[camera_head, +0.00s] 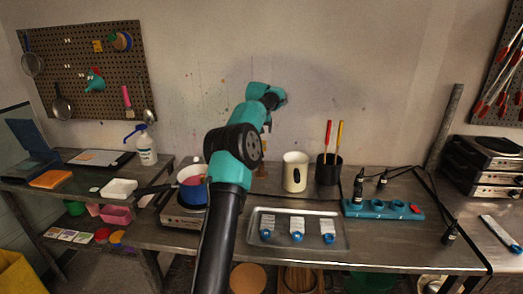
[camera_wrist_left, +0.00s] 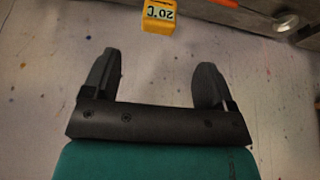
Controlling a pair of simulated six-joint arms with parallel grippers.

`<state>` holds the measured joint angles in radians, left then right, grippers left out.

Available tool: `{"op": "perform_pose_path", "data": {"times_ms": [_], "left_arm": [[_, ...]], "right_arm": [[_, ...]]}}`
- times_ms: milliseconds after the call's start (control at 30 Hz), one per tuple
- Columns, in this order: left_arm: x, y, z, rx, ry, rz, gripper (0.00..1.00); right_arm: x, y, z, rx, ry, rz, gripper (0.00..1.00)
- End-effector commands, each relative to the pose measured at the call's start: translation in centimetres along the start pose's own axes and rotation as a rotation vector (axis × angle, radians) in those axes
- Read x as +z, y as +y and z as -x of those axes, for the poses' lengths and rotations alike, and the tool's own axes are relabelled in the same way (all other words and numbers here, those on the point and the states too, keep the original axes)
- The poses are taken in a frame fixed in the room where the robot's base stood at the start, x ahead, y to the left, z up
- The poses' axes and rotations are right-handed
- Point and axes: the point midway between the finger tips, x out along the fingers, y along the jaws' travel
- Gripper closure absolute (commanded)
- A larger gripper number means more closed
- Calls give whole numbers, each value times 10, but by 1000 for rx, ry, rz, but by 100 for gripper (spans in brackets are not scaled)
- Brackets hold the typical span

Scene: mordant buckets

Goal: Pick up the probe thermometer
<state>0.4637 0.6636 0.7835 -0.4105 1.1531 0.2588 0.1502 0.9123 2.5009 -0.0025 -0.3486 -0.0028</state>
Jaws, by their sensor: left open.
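The probe thermometer, a small yellow block (camera_wrist_left: 158,17) with a display reading 20°C, shows upside down at the top edge of the left wrist view, partly cut off. My left gripper (camera_wrist_left: 158,62) is open, with nothing between its two dark fingers. The thermometer lies beyond the fingertips, roughly in line with the gap and apart from them. In the head view my teal and black arm covers the middle of the bench, and I cannot make out the thermometer or the fingers clearly there. My right gripper is not in view.
A white mug (camera_head: 295,172) and a dark holder (camera_head: 328,170) with red and yellow handles stand right of my arm. A metal tray (camera_head: 337,236) lies in front of them. A blue-sided pot (camera_head: 192,190) sits on a hotplate to the left. A teal rack (camera_head: 383,209) is farther right.

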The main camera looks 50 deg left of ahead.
Motion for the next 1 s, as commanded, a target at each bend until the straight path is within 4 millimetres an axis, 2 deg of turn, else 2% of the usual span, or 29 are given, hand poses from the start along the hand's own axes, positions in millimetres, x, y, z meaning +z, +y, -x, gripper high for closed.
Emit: {"op": "perform_pose_path", "data": {"times_ms": [100,300,467,767,1000], "left_arm": [[0,0,-22,-1,-2,0,21],[0,0,-52,0,-1,0,21],[0,0,-61,0,0,0,21],[0,0,-62,0,-1,0,21],[0,1,-85,0,-3,0,21]], "right_arm": [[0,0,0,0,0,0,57],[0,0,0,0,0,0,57],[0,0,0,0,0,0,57],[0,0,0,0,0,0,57],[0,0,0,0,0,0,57]]}}
